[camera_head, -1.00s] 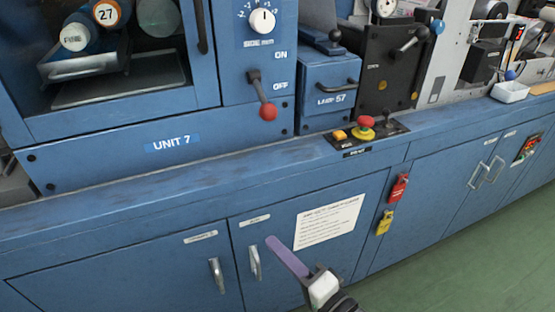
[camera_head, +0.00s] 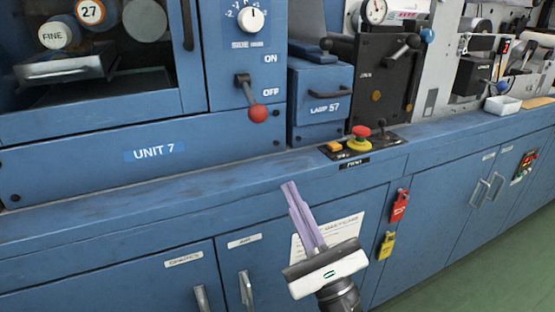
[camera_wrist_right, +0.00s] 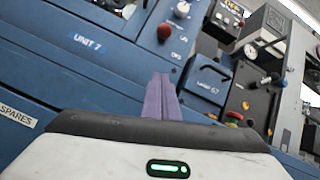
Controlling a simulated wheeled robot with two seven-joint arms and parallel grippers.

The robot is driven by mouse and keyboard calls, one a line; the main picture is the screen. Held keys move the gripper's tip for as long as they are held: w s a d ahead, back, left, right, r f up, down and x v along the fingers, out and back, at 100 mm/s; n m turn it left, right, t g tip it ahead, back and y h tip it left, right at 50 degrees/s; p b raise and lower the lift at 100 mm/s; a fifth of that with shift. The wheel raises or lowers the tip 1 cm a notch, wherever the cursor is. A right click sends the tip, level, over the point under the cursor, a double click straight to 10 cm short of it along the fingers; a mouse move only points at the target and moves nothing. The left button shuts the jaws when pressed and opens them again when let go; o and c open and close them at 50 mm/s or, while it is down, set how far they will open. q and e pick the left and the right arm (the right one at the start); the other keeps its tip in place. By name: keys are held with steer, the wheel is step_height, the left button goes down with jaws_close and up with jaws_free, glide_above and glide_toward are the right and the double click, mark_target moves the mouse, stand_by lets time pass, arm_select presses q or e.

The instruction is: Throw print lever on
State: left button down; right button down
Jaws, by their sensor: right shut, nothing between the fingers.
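The print lever (camera_head: 249,98) has a dark arm and a red ball knob. It is on the blue Unit 7 panel beside the ON and OFF labels, and its knob hangs down past OFF. The red knob also shows in the right wrist view (camera_wrist_right: 164,32). My right gripper (camera_head: 288,188) is below the lever, in front of the counter edge, pointing up towards the panel. Its purple fingers are together and empty, clear of the lever. The fingers also show in the right wrist view (camera_wrist_right: 161,78). My left gripper is not in view.
A side dial (camera_head: 251,19) sits above the lever. Right of it are a blue Lamp 57 box (camera_head: 320,105) and a small panel with a red emergency button (camera_head: 360,133). Cabinet doors with handles (camera_head: 246,290) are below. The counter top under the lever is clear.

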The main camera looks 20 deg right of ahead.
mark_target(251, 98)
steer(key=p+x, duration=0.1)
steer(key=x, duration=0.9)
arm_select(q)
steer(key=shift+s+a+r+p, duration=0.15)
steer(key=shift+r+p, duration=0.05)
steer(key=shift+p, duration=0.35)
arm_select(e)
steer(key=s+r, duration=0.1)
steer(key=a+r, duration=0.1)
steer(key=r, duration=0.1)
steer(key=shift+s+a+r, duration=0.1)
steer(key=shift+s, duration=0.3)
